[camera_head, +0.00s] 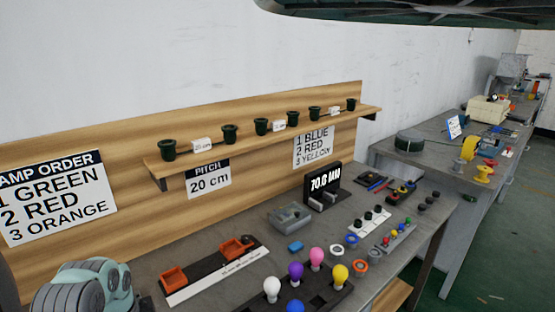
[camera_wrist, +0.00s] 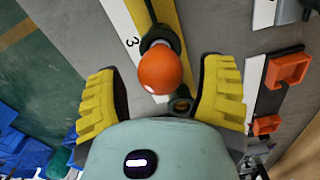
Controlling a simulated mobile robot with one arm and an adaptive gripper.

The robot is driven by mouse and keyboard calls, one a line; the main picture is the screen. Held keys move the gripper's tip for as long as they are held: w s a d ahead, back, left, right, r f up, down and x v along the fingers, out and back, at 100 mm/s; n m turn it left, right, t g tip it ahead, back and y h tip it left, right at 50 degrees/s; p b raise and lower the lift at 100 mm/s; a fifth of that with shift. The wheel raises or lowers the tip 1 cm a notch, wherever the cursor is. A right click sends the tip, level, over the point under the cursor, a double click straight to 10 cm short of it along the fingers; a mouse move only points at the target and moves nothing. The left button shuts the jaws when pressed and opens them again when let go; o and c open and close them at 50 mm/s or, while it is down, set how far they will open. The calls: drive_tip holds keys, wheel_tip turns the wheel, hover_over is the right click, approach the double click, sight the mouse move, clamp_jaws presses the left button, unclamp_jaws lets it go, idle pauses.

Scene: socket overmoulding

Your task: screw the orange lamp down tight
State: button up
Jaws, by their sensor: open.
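The orange lamp (camera_wrist: 159,72) shows in the wrist view with its bulb facing the camera. Its base end is at a dark socket (camera_wrist: 157,36) on a yellow and white strip marked 3 (camera_wrist: 128,40). How far it sits in the socket cannot be told. My gripper (camera_wrist: 162,82) is open, with one yellow ribbed finger on each side of the lamp and a visible gap to both. In the head view the lamp, its socket and my fingers are out of sight; part of my teal arm (camera_head: 85,288) shows at the lower left.
A lamp order sign (camera_head: 57,198) reads green, red, orange. A wooden shelf (camera_head: 270,145) with dark sockets runs along the back.

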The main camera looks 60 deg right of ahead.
drive_tip(key=n+p, duration=0.1)
drive_tip(key=n, duration=0.5)
drive_tip(key=shift+n, duration=0.4)
drive_tip(key=n, duration=0.3)
drive_tip(key=shift+n+p, duration=0.3)
drive_tip(key=n, duration=0.3)
drive_tip(key=shift+n, duration=0.3)
drive_tip(key=c, duration=0.9)
drive_tip(key=shift+c, duration=0.3)
drive_tip(key=m, duration=0.4)
drive_tip(key=shift+m, duration=0.3)
